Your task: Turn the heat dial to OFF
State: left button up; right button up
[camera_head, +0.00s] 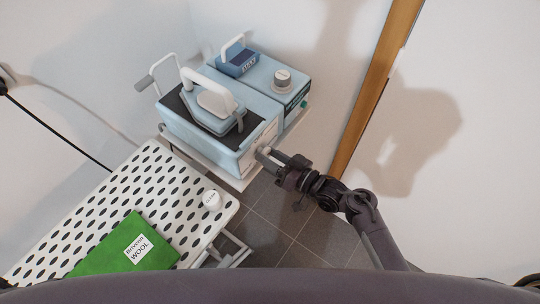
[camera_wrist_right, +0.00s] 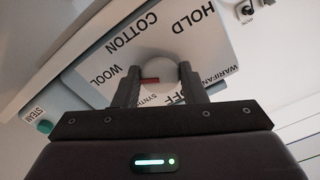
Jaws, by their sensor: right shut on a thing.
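The heat dial (camera_wrist_right: 168,70) is a round white knob with a red mark, on the front panel of the pale blue steam iron station (camera_head: 205,142). In the right wrist view its red mark lies to the left, roughly toward the WOOL label (camera_wrist_right: 103,76). The OFF label (camera_wrist_right: 178,98) is below the dial, partly hidden by my right finger. My right gripper (camera_wrist_right: 158,88) is shut on the dial, one finger on each side. In the head view the right gripper (camera_head: 267,155) reaches the station's front from the right. My left gripper is not in view.
An iron (camera_head: 212,105) rests on top of the station. A blue box with a white knob (camera_head: 283,78) stands behind. A wooden post (camera_head: 375,85) stands right.

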jog(key=n+b, duration=0.2)
jog(key=n, duration=0.4)
jog(key=shift+f, duration=0.1)
jog(key=n+b, duration=0.3)
jog(key=n, duration=0.2)
jog(key=shift+d, duration=0.1)
jog(key=n+b, duration=0.3)
jog(key=n, duration=0.3)
jog(key=shift+w+n, duration=0.1)
jog(key=shift+n, duration=0.3)
jog(key=n+b, duration=0.3)
jog(key=n, duration=0.2)
jog(key=shift+n, duration=0.3)
jog(key=shift+b, duration=0.3)
jog(key=o, duration=1)
jog(key=shift+r, duration=0.2)
